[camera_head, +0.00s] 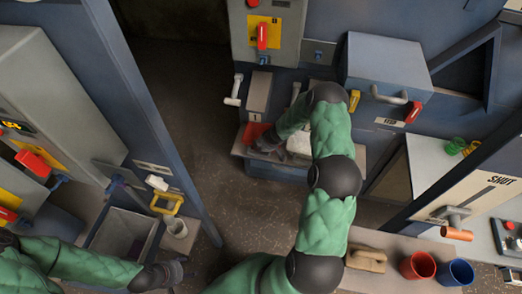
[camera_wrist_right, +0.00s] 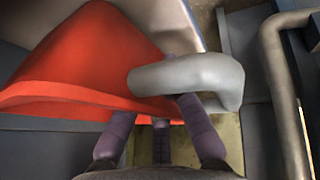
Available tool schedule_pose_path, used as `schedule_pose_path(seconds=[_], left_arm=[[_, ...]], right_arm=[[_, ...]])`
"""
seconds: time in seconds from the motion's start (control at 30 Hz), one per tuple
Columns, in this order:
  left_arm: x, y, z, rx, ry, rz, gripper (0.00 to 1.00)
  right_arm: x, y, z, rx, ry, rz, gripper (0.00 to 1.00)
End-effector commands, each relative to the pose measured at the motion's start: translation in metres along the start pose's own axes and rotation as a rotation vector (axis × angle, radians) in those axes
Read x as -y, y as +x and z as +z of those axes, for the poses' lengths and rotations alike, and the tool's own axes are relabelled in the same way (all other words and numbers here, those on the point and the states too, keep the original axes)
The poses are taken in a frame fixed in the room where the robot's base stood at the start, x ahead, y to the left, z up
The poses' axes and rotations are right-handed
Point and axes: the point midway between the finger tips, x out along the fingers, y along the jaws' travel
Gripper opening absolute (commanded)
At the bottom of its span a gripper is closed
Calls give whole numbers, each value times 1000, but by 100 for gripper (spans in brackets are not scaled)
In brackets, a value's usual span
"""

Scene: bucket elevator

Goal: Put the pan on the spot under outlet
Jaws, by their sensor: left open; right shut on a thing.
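The red pan (camera_wrist_right: 90,65) fills the left half of the right wrist view, tilted. In the head view a small red part of it (camera_head: 256,132) shows at the left end of the low shelf. My right gripper (camera_head: 264,142) is shut at the pan's edge; its fingers (camera_wrist_right: 160,125) reach up under the red rim. A thick grey bar (camera_wrist_right: 190,78) crosses in front of the fingertips and hides the exact contact. My left gripper (camera_head: 174,272) is open and empty at the lower left. I cannot pick out the outlet or the spot clearly.
A grey chute box with a white handle (camera_head: 258,92) stands just above the shelf. A whitish object (camera_head: 300,143) lies on the shelf beside my arm. The floor (camera_head: 245,205) is clear.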

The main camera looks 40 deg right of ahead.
Motion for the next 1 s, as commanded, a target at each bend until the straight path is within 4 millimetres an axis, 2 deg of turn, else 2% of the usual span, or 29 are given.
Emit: schedule_pose_path(seconds=[0.07,0.47,0.5,0.57,0.87,1.0], left_arm=[[2,5,0,0,0,0,64],[2,6,0,0,0,0,64],[2,5,0,0,0,0,64],[2,5,0,0,0,0,64],[2,5,0,0,0,0,64],[0,1,0,0,0,0,64]], right_arm=[[-2,7,3,0,-1,2,0],[-2,10,4,0,0,2,0],[-2,10,4,0,0,1,17],[-2,9,4,0,0,1,32],[-2,9,4,0,-1,1,32],[-3,2,2,0,-1,1,32]])
